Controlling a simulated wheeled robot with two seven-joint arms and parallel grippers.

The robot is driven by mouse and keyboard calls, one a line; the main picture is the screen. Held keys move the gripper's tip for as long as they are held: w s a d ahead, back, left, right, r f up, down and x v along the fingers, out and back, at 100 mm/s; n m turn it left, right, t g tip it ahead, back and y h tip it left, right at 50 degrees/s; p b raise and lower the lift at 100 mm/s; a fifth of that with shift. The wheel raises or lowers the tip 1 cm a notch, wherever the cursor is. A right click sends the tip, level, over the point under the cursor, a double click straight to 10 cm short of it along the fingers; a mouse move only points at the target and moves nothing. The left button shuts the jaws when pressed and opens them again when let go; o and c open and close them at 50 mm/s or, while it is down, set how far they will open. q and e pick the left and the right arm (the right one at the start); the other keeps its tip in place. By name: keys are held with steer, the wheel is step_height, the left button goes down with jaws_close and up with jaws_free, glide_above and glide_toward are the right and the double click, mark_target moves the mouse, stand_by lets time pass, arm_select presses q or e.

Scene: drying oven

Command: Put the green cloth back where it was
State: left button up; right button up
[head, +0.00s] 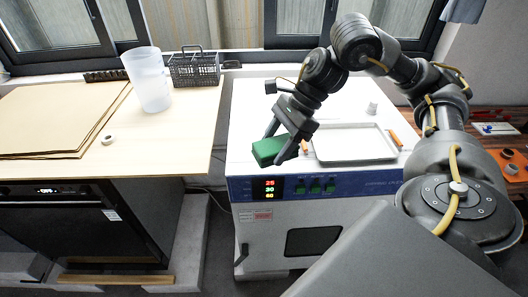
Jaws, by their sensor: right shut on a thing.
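The green cloth (268,151) is a folded, block-like bundle near the front left edge of the drying oven's white top. My right gripper (282,145) is shut on it, with one finger on each side. I cannot tell whether the cloth touches the oven top or hangs just above it. The drying oven (262,112) has a blue front panel with a lit display (269,189) and green switches below the cloth. My left gripper is not in view.
A metal tray (352,157) with orange-brown handles lies on the oven top, right of the gripper. A small white object (372,108) stands behind it. The wooden table (190,130) at left holds a clear bin (148,80), a dark basket (194,70), brown sheets (50,115) and a tape roll (108,139).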

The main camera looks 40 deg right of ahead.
steer(key=s+d+r+m+t+h+b, duration=0.1)
steer(key=s+d+r+m+t, duration=0.1)
steer(key=d+m, duration=0.35)
steer(key=shift+n, duration=0.75)
steer(key=w+f+p, duration=0.1)
steer(key=w+f, duration=0.2)
steer(key=w, duration=0.1)
steer(key=w+f+p, duration=0.1)
steer(key=w+f, duration=0.2)
steer(key=w, duration=0.1)
steer(key=w+f+p, duration=0.1)
steer(key=w+f, duration=0.2)
steer(key=w, duration=0.1)
steer(key=shift+w+d, duration=0.3)
steer(key=shift+d, duration=0.1)
steer(key=shift+w+f+p, duration=0.3)
steer(key=shift+f, duration=0.05)
step_height(320, 180, down, 3)
steer(key=shift+w+f+p, duration=0.1)
steer(key=shift+w+p, duration=0.05)
steer(key=shift+p, duration=0.35)
steer(key=shift+f, duration=0.1)
